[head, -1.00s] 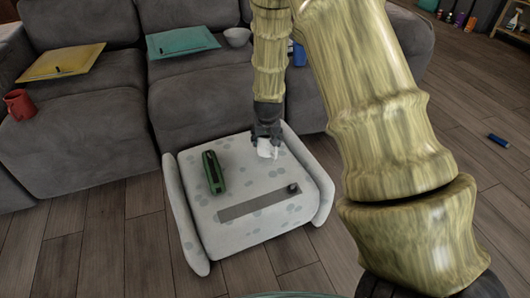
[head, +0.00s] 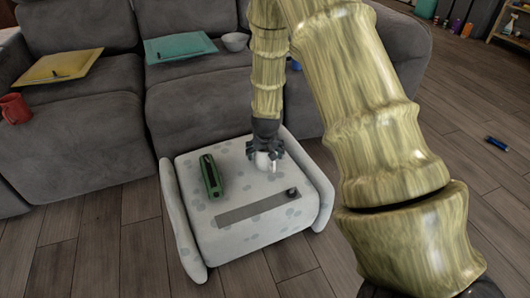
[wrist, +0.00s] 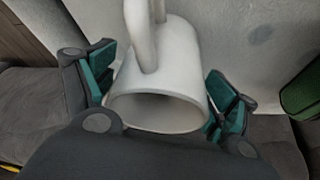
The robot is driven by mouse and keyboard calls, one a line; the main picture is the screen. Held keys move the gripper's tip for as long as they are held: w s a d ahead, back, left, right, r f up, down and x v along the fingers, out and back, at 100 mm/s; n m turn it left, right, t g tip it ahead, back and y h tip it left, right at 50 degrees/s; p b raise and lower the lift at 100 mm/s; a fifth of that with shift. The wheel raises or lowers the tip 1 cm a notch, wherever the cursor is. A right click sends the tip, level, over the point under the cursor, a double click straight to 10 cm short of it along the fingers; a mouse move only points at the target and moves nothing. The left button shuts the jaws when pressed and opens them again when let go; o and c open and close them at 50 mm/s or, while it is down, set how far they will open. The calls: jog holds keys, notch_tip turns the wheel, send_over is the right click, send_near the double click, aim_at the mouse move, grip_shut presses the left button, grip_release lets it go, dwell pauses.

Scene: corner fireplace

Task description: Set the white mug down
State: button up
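The white mug (head: 263,161) is between the fingers of my gripper (head: 265,152), over the back right part of the pale spotted ottoman (head: 232,240). In the wrist view the mug (wrist: 165,75) shows its open rim towards the camera and its handle at the top. The teal pads of my gripper (wrist: 160,98) lie close against both sides of it, and the gripper looks shut on it. The mug's base is low over the ottoman top; I cannot tell whether it touches.
A green object (head: 211,176) lies on the ottoman's left, and a grey strip (head: 245,209) with a small dark item (head: 291,192) crosses its front. A blue item (head: 497,143) lies on the floor.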

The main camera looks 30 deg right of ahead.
jog(key=shift+r, duration=0.15)
jog(key=p+v, duration=0.5)
jog(key=v, duration=0.7)
dwell(0.5)
